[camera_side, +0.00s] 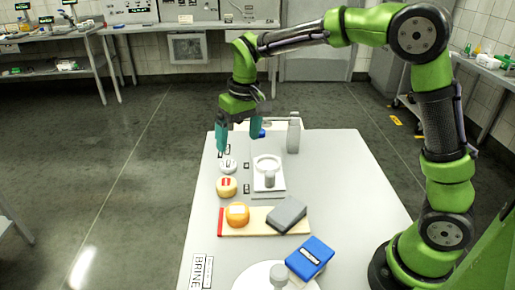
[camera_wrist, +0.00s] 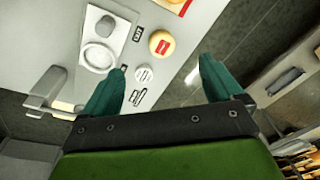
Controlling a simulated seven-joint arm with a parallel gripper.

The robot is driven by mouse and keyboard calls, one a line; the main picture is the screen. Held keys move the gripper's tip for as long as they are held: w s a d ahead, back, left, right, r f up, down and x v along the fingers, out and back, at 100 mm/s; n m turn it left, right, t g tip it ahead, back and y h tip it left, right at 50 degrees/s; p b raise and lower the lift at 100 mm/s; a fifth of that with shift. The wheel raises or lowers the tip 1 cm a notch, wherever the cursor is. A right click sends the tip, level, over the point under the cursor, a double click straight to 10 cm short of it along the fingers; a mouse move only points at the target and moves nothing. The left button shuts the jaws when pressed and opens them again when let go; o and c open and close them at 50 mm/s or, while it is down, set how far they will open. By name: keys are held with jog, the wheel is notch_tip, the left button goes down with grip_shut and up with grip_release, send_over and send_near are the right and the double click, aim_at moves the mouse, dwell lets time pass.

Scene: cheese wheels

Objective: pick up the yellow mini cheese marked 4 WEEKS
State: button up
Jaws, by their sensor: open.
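A small yellow cheese (camera_side: 227,187) with a red label stands on the white table. It also shows in the wrist view (camera_wrist: 161,42), beyond my fingertips; its label is too small to read. An orange-yellow cheese (camera_side: 238,215) with a pale label sits on a board nearer the side camera. A small white round cheese (camera_side: 228,166) stands just behind the red-labelled one and shows in the wrist view (camera_wrist: 144,74). My gripper (camera_side: 238,144) is open and empty, above the table's far left end. Its teal fingers (camera_wrist: 162,66) are apart and touch no cheese.
A white scale-like stand (camera_side: 267,184) with a grey weight is right of the small cheeses. A wooden board (camera_side: 262,232) with a grey wedge, a blue block (camera_side: 309,258) and a white round plate (camera_side: 252,280) lie nearer. Small dark tags lie among them. The table's right side is clear.

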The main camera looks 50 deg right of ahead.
jog(key=g, duration=0.1)
send_over(226, 182)
notch_tip(226, 182, down, 2)
jog(key=r+n, duration=0.1)
jog(key=shift+h, duration=0.4)
notch_tip(226, 182, down, 16)
jog(key=shift+f, duration=0.15)
jog(key=shift+c, duration=0.2)
jog(key=c, duration=1.2)
